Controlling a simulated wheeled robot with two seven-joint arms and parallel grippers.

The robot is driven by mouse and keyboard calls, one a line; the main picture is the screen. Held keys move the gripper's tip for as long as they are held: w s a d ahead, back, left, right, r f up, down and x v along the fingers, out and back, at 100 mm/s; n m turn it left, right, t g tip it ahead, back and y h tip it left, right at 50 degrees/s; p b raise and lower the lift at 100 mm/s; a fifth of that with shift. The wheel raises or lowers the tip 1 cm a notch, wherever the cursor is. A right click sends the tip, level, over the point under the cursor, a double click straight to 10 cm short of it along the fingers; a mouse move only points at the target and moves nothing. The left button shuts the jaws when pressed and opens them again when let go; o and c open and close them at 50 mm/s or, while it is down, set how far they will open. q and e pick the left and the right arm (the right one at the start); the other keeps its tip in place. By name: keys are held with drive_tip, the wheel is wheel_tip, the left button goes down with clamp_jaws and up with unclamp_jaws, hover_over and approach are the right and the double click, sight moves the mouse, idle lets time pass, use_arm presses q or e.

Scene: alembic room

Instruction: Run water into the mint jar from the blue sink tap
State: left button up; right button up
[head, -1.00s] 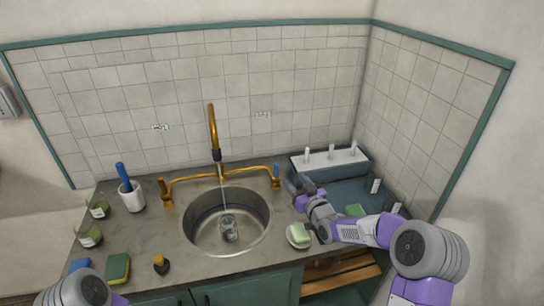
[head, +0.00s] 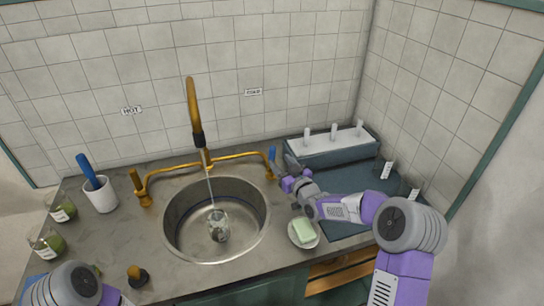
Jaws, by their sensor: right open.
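The blue-handled tap (head: 272,154) stands at the right end of the brass pipework, below the COLD label. A thin stream of water (head: 210,188) runs from the brass spout (head: 193,105) down to a clear glass jar (head: 218,227) in the round steel sink (head: 180,240). This jar appears to be the mint jar; its label and water level are too small to read. My right gripper (head: 280,170) is open beside and just below the blue handle; whether it touches it I cannot tell. My left arm shows at the bottom left, its gripper out of view.
The HOT tap (head: 139,188) is at the left. A white cup (head: 100,196) with a blue-handled tool and two jars with green contents (head: 62,208) stand further left. A soap dish (head: 303,234) lies under my right forearm. A blue-grey rack (head: 330,148) is behind.

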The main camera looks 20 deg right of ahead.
sight(274, 155)
drive_tip(key=shift+x, duration=3.35)
drive_tip(key=shift+c, duration=0.3)
clamp_jaws()
